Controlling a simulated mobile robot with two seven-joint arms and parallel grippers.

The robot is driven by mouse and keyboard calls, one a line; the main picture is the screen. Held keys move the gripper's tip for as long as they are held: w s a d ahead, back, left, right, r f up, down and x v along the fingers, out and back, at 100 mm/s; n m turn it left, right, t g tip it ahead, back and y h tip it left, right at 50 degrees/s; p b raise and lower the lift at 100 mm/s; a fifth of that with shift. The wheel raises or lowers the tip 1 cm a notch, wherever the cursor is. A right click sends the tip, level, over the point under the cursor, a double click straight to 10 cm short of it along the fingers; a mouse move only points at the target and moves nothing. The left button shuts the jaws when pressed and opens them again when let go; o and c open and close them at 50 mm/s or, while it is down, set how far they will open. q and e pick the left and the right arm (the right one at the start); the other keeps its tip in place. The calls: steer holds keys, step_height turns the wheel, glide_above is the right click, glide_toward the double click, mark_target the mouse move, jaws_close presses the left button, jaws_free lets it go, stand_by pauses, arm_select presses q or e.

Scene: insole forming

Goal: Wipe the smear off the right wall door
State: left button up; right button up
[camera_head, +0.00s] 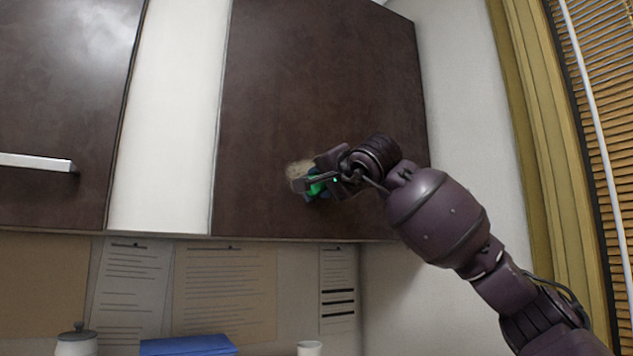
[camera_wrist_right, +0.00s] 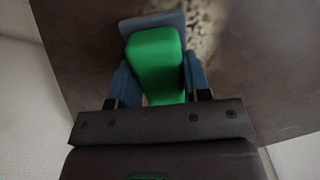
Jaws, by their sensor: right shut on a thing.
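The right wall door (camera_head: 300,80) is a dark brown cupboard panel. A tan smear (camera_head: 298,169) shows on its lower middle, and its mottled patch also shows in the right wrist view (camera_wrist_right: 205,28). My right gripper (camera_head: 318,184) is at the door beside the smear, partly covering it. It is shut on a green block-like wiper (camera_wrist_right: 155,62) with a blue-grey plate at its far end. The wiper's far end is close to the door face; I cannot tell whether it touches. My left gripper is not in view.
A dark left door (camera_head: 60,90) with a metal handle (camera_head: 38,162) is beyond a white panel (camera_head: 170,110). Below are pinned papers (camera_head: 225,295), a lidded jar (camera_head: 76,341), a blue box (camera_head: 188,346) and a white cup (camera_head: 309,348). A window blind (camera_head: 605,110) is at the right.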

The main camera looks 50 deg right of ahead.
mark_target(284, 164)
steer(key=shift+s+d+b, duration=0.25)
steer(key=shift+d, duration=0.7)
steer(key=shift+s+d+b, duration=0.2)
steer(key=shift+s+d, duration=0.05)
steer(key=shift+d, duration=0.65)
steer(key=shift+s+d+r+p, duration=0.1)
steer(key=shift+r+p, duration=0.85)
steer(key=shift+w+a+f+p, duration=0.1)
steer(key=shift+w+a+p, duration=0.2)
steer(key=shift+a, duration=0.35)
steer(key=shift+w+a+r+p, duration=0.1)
steer(key=shift+a+p, duration=0.35)
steer(key=shift+a, duration=0.2)
steer(key=shift+w+a+f+p, duration=0.1)
steer(key=shift+w+a+p, duration=0.2)
steer(key=shift+a, duration=0.35)
steer(key=shift+s, duration=0.1)
